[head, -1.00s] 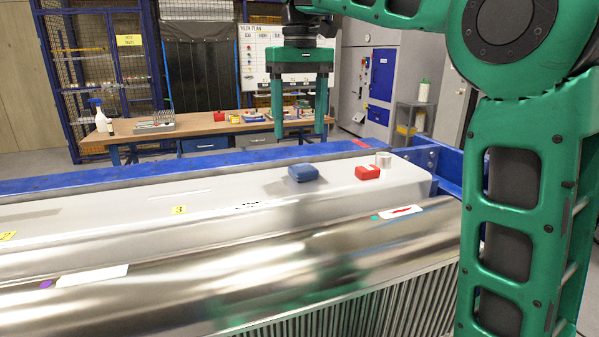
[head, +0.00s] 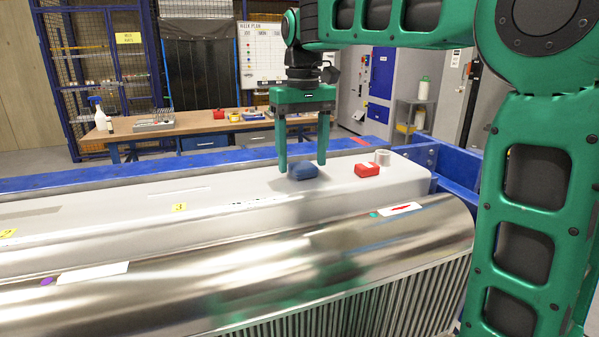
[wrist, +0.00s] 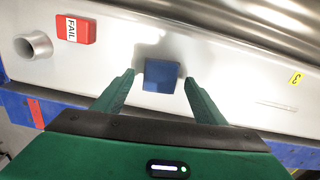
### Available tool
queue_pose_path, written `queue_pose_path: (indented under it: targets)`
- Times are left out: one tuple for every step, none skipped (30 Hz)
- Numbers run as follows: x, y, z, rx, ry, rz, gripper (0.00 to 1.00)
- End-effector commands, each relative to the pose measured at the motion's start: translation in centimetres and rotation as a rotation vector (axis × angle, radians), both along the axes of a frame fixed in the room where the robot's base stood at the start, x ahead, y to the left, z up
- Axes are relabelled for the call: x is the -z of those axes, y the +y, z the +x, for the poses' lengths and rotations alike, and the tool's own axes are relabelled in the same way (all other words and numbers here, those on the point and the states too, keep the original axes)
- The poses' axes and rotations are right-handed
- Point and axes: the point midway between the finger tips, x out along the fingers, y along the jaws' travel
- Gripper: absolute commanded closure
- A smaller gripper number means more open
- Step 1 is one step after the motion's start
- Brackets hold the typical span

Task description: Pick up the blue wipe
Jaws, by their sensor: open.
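The blue wipe (head: 303,171) is a small dark-blue folded block lying on the pale grey top surface of the jig (head: 120,208). My gripper (head: 304,169) points down over it with its two green fingers spread, one to the left of the wipe and one to the right. In the wrist view the wipe (wrist: 161,76) lies just beyond and between the open fingertips (wrist: 158,77). No contact between the fingers and the wipe is visible.
A red block marked FAIL (wrist: 76,29) and a grey metal ring (wrist: 33,45) stand near the wipe. A blue beam (head: 60,183) runs behind the surface. A shiny curved metal cover (head: 200,262) lies in front. The surface left of the wipe is mostly clear.

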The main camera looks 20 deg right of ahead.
Motion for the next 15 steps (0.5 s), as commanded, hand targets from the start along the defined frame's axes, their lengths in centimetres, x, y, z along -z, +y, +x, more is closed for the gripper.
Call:
queue_pose_path:
  targets:
    - [0.46,-0.05,-0.04,0.000,0.002,0.000,0.35]
    - [0.65,-0.03,-0.04,0.000,0.002,0.000,0.35]
    - [0.83,-0.02,-0.02,0.000,0.000,0.001,0.35]
    - [0.91,-0.01,-0.01,0.001,0.000,0.001,0.35]
    - [0.97,0.00,0.00,0.001,0.000,0.001,0.35]
    - [1.01,0.01,0.00,0.000,-0.001,0.001,0.35]
    - [1.01,0.02,0.00,0.000,-0.001,0.001,0.35]
    - [1.01,0.03,0.00,0.000,-0.001,0.001,0.35]
    - [1.00,0.03,0.00,0.000,-0.001,0.001,0.35]
    - [1.00,0.04,0.00,0.000,-0.001,0.001,0.35]
    - [1.00,0.04,0.00,0.000,-0.001,0.001,0.35]
    - [1.00,0.04,0.00,0.000,-0.001,0.001,0.40]
    - [1.00,0.04,0.00,-0.001,0.000,0.001,0.47]
    - [1.00,0.04,0.00,-0.001,0.000,0.001,0.54]
    - [1.00,0.05,-0.01,-0.001,0.000,0.001,0.64]
